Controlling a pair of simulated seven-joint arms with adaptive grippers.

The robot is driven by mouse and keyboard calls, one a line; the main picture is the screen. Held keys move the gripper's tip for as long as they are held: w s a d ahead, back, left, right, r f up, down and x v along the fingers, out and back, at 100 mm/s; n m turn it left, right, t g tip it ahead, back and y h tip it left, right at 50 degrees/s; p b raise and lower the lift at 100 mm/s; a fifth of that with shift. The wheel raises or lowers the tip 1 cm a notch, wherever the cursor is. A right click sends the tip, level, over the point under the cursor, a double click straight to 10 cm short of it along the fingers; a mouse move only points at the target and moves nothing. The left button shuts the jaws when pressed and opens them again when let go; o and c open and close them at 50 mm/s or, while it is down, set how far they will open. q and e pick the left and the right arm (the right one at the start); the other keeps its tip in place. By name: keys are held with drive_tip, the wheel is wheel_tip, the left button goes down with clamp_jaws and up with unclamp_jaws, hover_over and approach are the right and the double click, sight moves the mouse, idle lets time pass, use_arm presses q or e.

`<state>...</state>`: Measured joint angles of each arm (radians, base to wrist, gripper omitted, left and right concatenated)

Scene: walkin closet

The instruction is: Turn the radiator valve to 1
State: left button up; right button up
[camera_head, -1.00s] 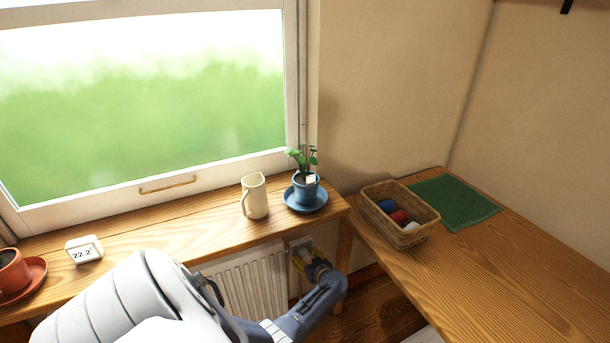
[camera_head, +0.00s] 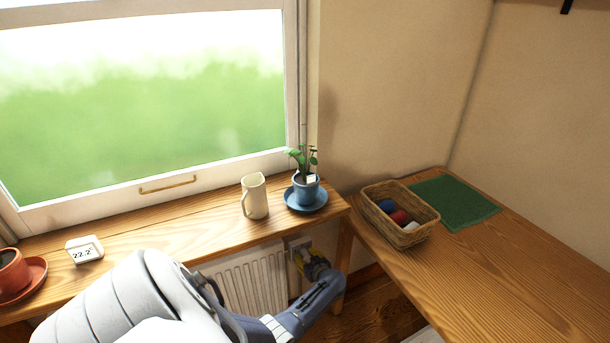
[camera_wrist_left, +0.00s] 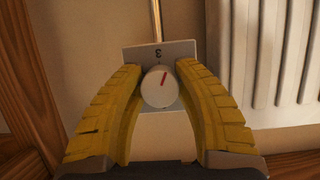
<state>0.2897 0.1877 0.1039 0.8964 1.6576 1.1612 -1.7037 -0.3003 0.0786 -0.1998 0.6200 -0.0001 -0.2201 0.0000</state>
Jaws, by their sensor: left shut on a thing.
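The radiator valve (camera_wrist_left: 159,87) is a round white knob with a red mark, in front of a grey plate (camera_wrist_left: 181,50) with the figure 3 on it. The red mark points up and slightly right in the left wrist view. My left gripper (camera_wrist_left: 160,82) has its yellow fingers on both sides of the knob and is shut on it. In the head view my left gripper (camera_head: 308,262) reaches down at the radiator's right end, and the knob is mostly hidden there. My right gripper is not in view.
The white radiator (camera_head: 250,281) is under the wooden sill (camera_head: 165,228). The sill bears a cream jug (camera_head: 255,196), a blue potted plant (camera_head: 305,187) and a display (camera_head: 84,250) reading 22.2. A wicker basket (camera_head: 403,236) stands on the table (camera_head: 500,270) at right.

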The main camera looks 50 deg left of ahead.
use_arm(q)
drive_tip(key=shift+c, duration=0.7)
drive_tip(key=shift+n, duration=0.3)
drive_tip(key=shift+n+t+h, duration=0.4)
drive_tip(key=shift+n+t, duration=1.2)
drive_tip(key=shift+n, duration=0.3)
drive_tip(key=shift+w, duration=0.1)
drive_tip(key=o, duration=1.2)
drive_tip(key=shift+o, duration=0.2)
drive_tip(key=shift+d, duration=0.1)
